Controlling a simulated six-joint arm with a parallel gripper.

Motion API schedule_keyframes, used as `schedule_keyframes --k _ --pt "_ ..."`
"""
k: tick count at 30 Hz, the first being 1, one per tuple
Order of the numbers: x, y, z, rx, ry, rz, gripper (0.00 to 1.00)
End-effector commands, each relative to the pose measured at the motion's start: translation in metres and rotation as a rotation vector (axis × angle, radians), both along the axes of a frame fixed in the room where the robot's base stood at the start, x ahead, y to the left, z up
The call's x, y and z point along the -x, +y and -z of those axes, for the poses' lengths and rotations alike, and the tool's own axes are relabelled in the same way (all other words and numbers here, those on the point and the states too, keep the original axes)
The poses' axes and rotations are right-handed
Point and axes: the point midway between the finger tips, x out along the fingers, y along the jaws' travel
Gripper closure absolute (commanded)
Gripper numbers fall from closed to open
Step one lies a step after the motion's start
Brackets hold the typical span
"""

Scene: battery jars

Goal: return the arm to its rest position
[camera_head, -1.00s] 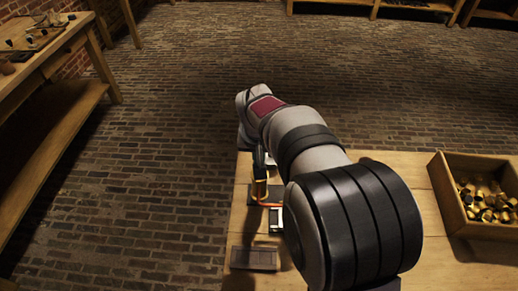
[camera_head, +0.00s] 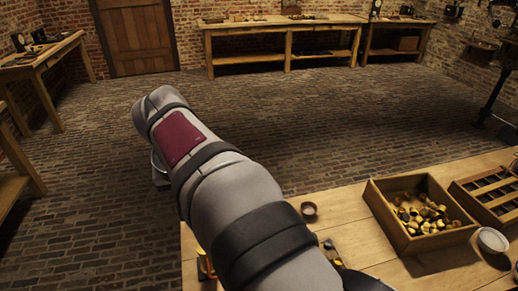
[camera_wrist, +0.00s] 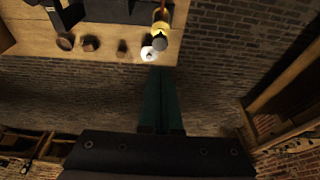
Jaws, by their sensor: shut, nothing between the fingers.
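My arm (camera_head: 225,190) reaches from the bottom of the head view up and left, raised past the table's edge. My gripper (camera_wrist: 160,76) shows in the wrist view as two dark green fingers held together, shut and empty. It hangs off the table, over the brick floor. In the head view the fingers are hidden behind my arm. In the wrist view a white round piece (camera_wrist: 148,53) and a yellow piece (camera_wrist: 160,30) lie near the table's edge, just beyond the fingertips in the picture.
The wooden table (camera_head: 350,225) holds a small brown cup (camera_head: 309,210), a box of brass pieces (camera_head: 372,197), a slatted tray (camera_head: 462,196) and a white bowl (camera_head: 492,240). Benches (camera_head: 285,25) stand along the far wall. The brick floor (camera_head: 330,135) is clear.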

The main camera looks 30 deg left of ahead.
Motion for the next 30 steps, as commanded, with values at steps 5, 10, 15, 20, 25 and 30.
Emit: schedule_keyframes --k 5,10,15,20,25,30 --pt "0.000 0.000 0.000 0.000 0.000 0.000 1.00" --pt "0.000 0.000 0.000 0.000 0.000 0.000 1.00" --pt "0.000 0.000 0.000 0.000 0.000 0.000 1.00" --pt "-0.009 -0.018 -0.001 0.003 0.012 0.042 1.00" --pt "-0.037 -0.163 -0.003 0.016 0.116 0.376 1.00" --pt "0.021 -0.319 0.024 -0.009 0.276 0.830 1.00"
